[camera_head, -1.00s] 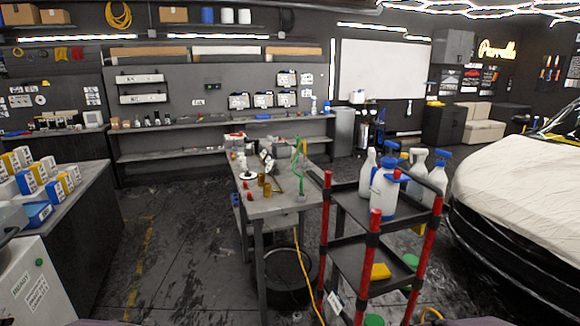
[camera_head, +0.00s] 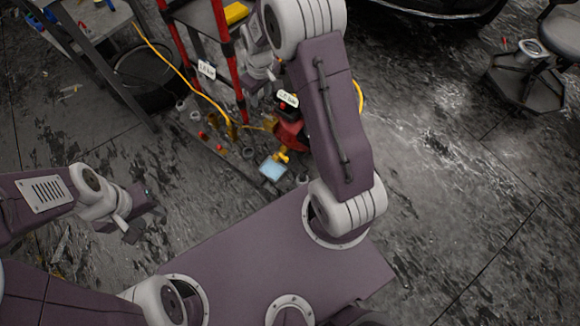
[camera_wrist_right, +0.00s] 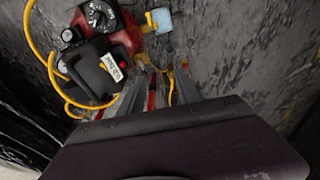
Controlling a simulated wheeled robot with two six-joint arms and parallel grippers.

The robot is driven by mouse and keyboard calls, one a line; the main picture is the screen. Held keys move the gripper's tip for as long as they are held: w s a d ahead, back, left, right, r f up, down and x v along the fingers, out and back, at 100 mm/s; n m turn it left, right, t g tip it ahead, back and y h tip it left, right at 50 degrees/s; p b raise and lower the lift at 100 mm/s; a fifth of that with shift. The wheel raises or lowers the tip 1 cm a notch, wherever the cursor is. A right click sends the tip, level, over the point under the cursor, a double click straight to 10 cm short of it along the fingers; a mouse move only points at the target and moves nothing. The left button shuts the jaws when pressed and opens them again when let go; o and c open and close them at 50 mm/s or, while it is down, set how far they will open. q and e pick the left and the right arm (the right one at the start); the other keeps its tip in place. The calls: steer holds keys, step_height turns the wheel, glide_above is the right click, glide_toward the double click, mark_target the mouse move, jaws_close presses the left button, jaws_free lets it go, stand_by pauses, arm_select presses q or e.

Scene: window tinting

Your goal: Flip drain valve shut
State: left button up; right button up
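In the right wrist view yellow parts show by the pale blue square (camera_wrist_right: 160,20) and beyond the fingers (camera_wrist_right: 182,66). My right gripper (camera_wrist_right: 160,80) appears open and empty, pointing toward the tank's lower side. My left gripper (camera_head: 135,214) is away at left; its fingers are unclear.
A yellow hose (camera_head: 185,78) runs along the floor to the tank. The red-posted cart (camera_head: 232,70) and a workbench (camera_head: 85,35) stand behind. Small items (camera_head: 200,130) lie near the tank. A stool (camera_head: 530,75) is far right; the right floor is clear.

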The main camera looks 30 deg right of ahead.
steer(key=w+d+f+b, duration=0.15)
steer(key=f+b, duration=0.25)
steer(key=f, duration=0.6)
steer(key=d+f+b, duration=0.3)
steer(key=f+b, duration=0.2)
steer(key=f, duration=0.4)
steer(key=m+g+b, duration=0.1)
steer(key=g+b, duration=0.1)
steer(key=b, duration=0.6)
glide_toward(286, 158)
step_height(286, 158, down, 9)
steer(key=b, duration=0.6)
steer(key=shift+d+r, duration=0.1)
arm_select(q)
step_height(286, 158, down, 28)
steer(key=d, duration=0.1)
steer(key=shift+w+r, duration=0.15)
steer(key=shift+w, duration=0.05)
arm_select(e)
steer(key=shift+r, duration=0.1)
